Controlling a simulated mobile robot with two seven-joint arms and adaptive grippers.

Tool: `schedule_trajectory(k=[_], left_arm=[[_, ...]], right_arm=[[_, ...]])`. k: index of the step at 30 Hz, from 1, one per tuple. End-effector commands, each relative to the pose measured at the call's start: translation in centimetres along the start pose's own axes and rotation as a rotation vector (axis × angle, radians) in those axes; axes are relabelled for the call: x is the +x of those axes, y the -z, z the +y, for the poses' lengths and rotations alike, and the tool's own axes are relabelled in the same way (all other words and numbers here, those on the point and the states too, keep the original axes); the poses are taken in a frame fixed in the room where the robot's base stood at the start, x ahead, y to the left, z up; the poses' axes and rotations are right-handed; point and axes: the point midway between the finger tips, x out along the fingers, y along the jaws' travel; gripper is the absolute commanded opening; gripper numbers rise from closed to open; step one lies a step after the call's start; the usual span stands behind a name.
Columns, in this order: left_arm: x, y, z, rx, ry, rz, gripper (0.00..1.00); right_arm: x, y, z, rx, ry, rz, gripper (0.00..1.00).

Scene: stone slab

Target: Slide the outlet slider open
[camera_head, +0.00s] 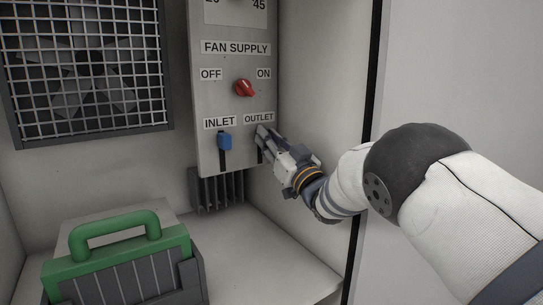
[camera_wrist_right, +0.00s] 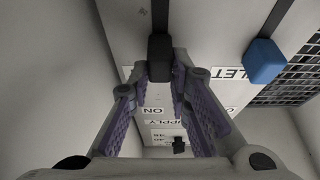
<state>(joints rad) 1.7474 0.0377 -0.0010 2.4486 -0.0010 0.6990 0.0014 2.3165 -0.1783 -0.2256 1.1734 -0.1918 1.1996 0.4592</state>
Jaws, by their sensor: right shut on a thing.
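The grey control panel (camera_head: 207,100) carries an OUTLET label (camera_head: 259,118). My right gripper (camera_head: 263,134) is at the panel just below that label and hides most of the outlet slider in the head view. In the right wrist view the outlet slider (camera_wrist_right: 160,58) is a dark block between the two purple-padded fingertips, and the right gripper (camera_wrist_right: 164,78) is shut on it. Its dark slot (camera_wrist_right: 160,14) runs from the block to the top of that picture. My left gripper is in neither view.
The blue inlet slider (camera_head: 224,141) sits close left of my right gripper, at the upper end of its slot. A red knob (camera_head: 245,88) is above. A green-handled box (camera_head: 116,262) stands lower left. A fan grille (camera_head: 90,70) is at upper left.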

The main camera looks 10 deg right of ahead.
Motion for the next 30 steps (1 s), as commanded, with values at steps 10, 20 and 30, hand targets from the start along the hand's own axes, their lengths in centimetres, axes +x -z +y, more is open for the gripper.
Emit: schedule_trajectory(k=[10,20,30], left_arm=[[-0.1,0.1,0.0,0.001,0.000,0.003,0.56],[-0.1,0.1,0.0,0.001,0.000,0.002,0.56],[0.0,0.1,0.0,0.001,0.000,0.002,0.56]], right_arm=[[0.4,0.8,0.0,-0.005,0.003,0.011,0.20],[0.3,0.6,0.0,-0.003,0.002,0.008,0.38],[-5.5,0.5,0.1,-0.002,-0.001,0.003,0.38]])
